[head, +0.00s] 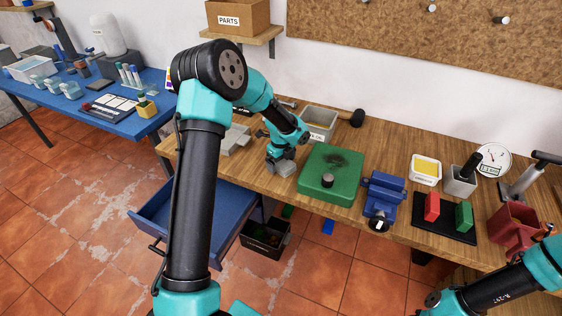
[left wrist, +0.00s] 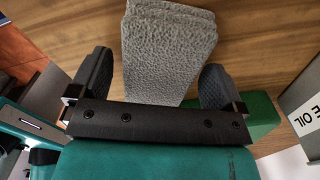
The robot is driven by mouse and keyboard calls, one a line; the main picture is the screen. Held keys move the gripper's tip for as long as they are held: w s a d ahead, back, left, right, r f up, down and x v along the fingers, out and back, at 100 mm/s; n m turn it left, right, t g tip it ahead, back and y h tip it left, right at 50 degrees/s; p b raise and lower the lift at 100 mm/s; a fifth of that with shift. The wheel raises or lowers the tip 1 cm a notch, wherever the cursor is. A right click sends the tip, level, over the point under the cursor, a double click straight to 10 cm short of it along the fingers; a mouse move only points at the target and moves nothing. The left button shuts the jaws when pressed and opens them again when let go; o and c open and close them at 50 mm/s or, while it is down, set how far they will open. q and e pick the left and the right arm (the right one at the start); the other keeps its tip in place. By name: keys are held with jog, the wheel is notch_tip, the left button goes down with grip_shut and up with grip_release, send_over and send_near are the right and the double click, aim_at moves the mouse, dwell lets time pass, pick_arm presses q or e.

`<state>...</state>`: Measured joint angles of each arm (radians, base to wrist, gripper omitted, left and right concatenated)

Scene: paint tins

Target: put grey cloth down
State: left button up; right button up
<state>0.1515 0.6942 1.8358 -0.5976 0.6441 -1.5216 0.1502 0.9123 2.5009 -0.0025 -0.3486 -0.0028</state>
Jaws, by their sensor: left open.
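The grey cloth (left wrist: 168,45) is a rough, folded grey block in the left wrist view. It lies over the wood bench top, between and beyond the fingertips of my left gripper (left wrist: 155,88). The fingers are open, one on each side of it, with a gap visible on the left side. In the head view the cloth (head: 284,169) is a small grey patch under my left gripper (head: 280,155), near the bench's front edge and left of the green plate (head: 312,184). My right arm shows at the lower right, but its gripper is out of view.
A grey oil bin (head: 320,120) stands behind the green plate, with a black mallet (head: 352,117) beside it. A blue vise (head: 384,192) sits to the right. A blue drawer (head: 160,219) stands open below the bench. Grey blocks (head: 236,140) lie left of the gripper.

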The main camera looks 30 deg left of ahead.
pick_arm(q)
jog(key=shift+r, duration=0.1)
notch_tip(320, 180, up, 12)
dwell(0.7)
dwell(0.6)
